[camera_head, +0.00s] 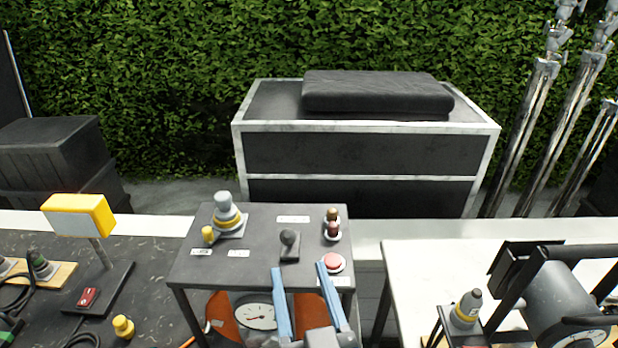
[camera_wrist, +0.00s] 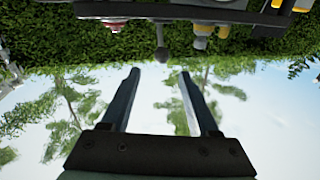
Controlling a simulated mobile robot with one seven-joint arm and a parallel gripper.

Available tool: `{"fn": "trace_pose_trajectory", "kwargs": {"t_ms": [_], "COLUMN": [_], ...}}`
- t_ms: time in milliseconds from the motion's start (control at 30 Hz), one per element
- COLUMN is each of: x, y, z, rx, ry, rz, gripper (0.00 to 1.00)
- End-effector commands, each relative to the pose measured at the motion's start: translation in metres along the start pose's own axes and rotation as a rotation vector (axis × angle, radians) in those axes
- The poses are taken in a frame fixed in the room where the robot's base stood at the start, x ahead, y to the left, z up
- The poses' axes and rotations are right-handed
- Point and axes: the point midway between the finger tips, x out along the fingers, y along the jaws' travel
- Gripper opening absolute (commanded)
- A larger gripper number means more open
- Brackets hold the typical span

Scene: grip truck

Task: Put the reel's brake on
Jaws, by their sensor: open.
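A dark panel box (camera_head: 262,225) stands in the middle. On its top are a black ball-topped lever (camera_head: 290,240), a pink-red mushroom button (camera_head: 332,262), a grey and yellow connector (camera_head: 226,215) and a small yellow knob (camera_head: 208,234). Orange round parts (camera_head: 222,314) and a white dial (camera_head: 256,317) show under the top; they may be the reel, partly hidden by my arm. Which part is the brake, I cannot tell. My gripper (camera_head: 299,266) is open and empty at the panel's near edge. In the wrist view the lever (camera_wrist: 161,54) appears inverted, just beyond the open fingers.
A grey drum in a black frame (camera_head: 567,298) stands on the right table (camera_head: 420,265). Two brown-red fittings (camera_head: 332,228) stand behind the button. A yellow-headed post (camera_head: 80,215) and cables are at left. A black case (camera_head: 360,150) and metal stands (camera_head: 530,120) stand behind.

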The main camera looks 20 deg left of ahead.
Motion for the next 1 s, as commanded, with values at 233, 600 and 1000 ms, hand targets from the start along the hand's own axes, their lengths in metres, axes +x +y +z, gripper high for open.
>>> {"fn": "trace_pose_trajectory", "kwargs": {"t_ms": [233,600,1000], "x": [-0.005,0.049,0.109], "y": [-0.009,-0.01,-0.011], "z": [0.001,-0.002,0.003], "rx": [0.029,0.028,0.029], "ry": [-0.032,-0.031,-0.029], "rz": [-0.023,-0.025,-0.024], "gripper": [0.61,0.61,0.61]}}
